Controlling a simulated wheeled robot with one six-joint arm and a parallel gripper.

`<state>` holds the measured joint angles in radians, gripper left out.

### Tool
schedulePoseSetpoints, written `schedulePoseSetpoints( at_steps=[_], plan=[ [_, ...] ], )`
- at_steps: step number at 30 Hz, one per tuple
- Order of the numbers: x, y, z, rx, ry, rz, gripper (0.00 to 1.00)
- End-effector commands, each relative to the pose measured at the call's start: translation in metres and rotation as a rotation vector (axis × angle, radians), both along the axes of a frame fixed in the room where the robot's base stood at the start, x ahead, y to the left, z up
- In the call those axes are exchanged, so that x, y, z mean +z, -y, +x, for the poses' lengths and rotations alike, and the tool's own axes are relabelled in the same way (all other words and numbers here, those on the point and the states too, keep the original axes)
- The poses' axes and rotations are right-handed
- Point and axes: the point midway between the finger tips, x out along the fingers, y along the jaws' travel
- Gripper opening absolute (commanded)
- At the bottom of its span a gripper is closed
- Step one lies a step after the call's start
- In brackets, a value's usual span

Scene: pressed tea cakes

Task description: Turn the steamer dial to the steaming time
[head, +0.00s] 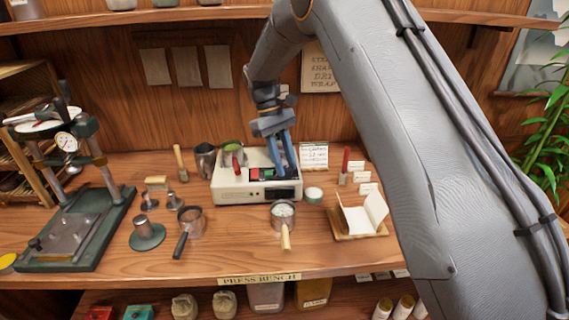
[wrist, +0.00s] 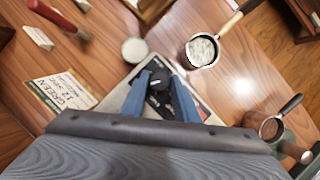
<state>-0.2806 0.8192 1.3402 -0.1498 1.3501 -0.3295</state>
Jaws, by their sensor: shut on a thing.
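The steamer is a pale box (head: 228,187) with a dark front panel, standing on the wooden bench in the head view. Its dark round dial (wrist: 158,80) with a light mark shows in the wrist view. My gripper (head: 287,172) reaches down from above onto the right part of the steamer's top. In the wrist view its two blue fingers (wrist: 160,88) are shut on the dial, one on each side. In the head view the fingers hide the dial. The dial's scale cannot be read.
A card (head: 314,156) with writing stands behind the steamer and reads partly "GREEN 12 SEC" in the wrist view (wrist: 62,92). A pan of pale stuff (head: 283,212), a small white-topped jar (head: 313,194) and a dark-handled pan (head: 190,222) stand nearby. A press (head: 75,225) is at left.

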Motion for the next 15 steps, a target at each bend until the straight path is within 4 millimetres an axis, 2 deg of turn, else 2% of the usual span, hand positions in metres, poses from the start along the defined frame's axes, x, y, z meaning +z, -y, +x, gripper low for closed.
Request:
schedulePoseSetpoints(
  at_steps=[14, 15],
  plan=[
    [-0.0018, -0.0003, -0.0011, -0.013, -0.004, 0.000, 0.05],
    [-0.0018, -0.0003, -0.0011, -0.013, -0.004, 0.000, 0.33]
  ],
)
